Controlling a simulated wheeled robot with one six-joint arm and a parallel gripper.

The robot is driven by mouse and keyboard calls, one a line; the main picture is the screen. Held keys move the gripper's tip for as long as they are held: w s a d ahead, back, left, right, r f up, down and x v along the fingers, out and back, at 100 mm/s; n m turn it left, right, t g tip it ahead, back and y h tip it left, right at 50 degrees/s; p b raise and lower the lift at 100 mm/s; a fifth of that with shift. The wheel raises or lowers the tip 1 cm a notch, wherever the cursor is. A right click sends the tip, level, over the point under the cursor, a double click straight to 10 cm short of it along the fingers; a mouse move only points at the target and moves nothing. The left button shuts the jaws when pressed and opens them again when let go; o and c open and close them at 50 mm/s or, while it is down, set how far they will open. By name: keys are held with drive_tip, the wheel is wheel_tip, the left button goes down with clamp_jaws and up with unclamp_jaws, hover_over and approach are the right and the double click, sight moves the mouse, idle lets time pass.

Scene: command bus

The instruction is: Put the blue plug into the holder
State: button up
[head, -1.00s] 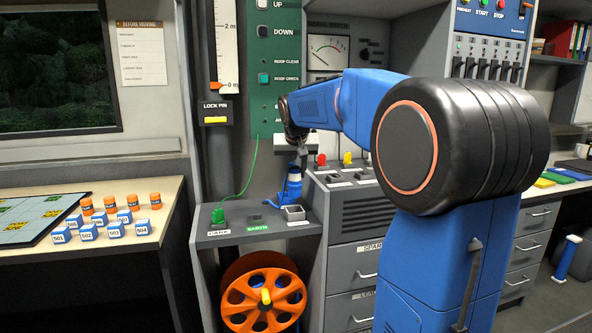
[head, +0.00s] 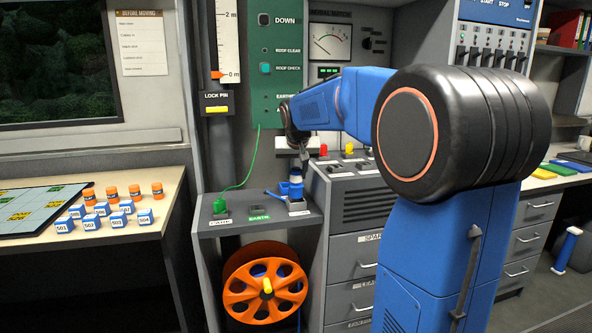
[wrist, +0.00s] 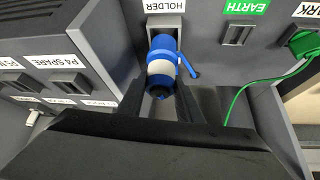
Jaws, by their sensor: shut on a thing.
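The blue plug (head: 296,188) has a white band and a side lever, and stands about upright at the holder (head: 298,211) on the grey shelf. In the wrist view the plug (wrist: 162,62) is in line with the holder's grey socket (wrist: 164,27), below the HOLDER label. Its lower end seems to be at or inside the socket; how deep I cannot tell. My gripper (head: 301,163) is shut on the plug's upper end from above. In the wrist view my gripper's fingers (wrist: 160,97) flank that end.
To the left on the shelf is a green plug (head: 220,207) with a green cable, near the EARTH socket (head: 258,210). The grey cabinet (head: 348,190) with sockets stands close on the right. An orange cable reel (head: 264,287) sits beneath the shelf. A table with small blocks is far left.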

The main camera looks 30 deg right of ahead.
sight(296, 181)
drive_tip(key=shift+f, duration=1.65)
drive_tip(key=o, duration=1.3)
drive_tip(key=shift+f, duration=0.1)
drive_tip(key=shift+c, duration=0.2)
drive_tip(key=v, duration=1.7)
drive_tip(key=shift+s, duration=0.2)
